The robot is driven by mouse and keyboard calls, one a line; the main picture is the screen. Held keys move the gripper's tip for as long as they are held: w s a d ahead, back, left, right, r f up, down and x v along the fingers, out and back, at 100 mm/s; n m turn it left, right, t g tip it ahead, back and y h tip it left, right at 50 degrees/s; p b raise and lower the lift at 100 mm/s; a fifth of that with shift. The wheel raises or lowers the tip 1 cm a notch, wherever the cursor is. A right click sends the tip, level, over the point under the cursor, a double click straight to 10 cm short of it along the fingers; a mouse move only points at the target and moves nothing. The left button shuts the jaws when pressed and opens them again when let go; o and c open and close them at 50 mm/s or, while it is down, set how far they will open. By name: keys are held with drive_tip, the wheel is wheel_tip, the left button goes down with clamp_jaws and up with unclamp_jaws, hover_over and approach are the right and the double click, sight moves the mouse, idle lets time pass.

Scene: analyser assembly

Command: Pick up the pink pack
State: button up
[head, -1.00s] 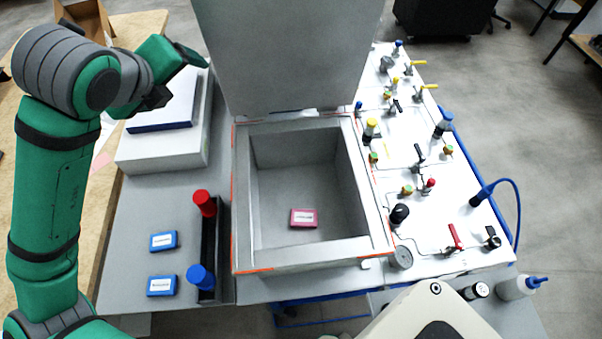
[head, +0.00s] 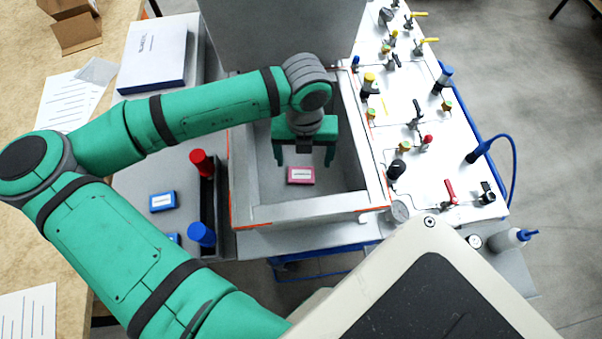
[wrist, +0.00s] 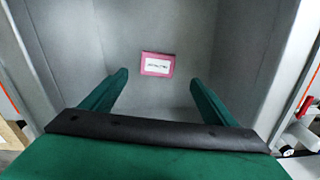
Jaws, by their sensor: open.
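The pink pack (head: 301,175) lies flat on the floor of the open grey box (head: 300,215), with a white label on top. It also shows in the wrist view (wrist: 157,64), beyond the fingertips and roughly centred between them. My gripper (head: 304,160) is open and empty, its two green fingers pointing down inside the box opening. In the head view the fingers stand behind and above the pack, one to each side. The fingers (wrist: 158,80) do not touch the pack in the wrist view.
The box walls (wrist: 255,60) surround the gripper closely. The raised lid (head: 280,35) stands behind it. Left of the box are a dark rack with a red-capped (head: 202,163) and a blue-capped item (head: 201,234), and blue packs (head: 162,201). A valve panel (head: 420,150) is on the right.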

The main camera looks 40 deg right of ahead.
sight(301, 174)
drive_tip(key=shift+w+a+f, duration=0.1)
drive_tip(key=shift+w+f, duration=0.05)
drive_tip(key=shift+f, duration=1.8)
drive_tip(key=shift+w+a+f, duration=0.1)
drive_tip(key=shift+f, duration=1.85)
drive_tip(key=shift+c, duration=0.2)
drive_tip(key=c, duration=1.1)
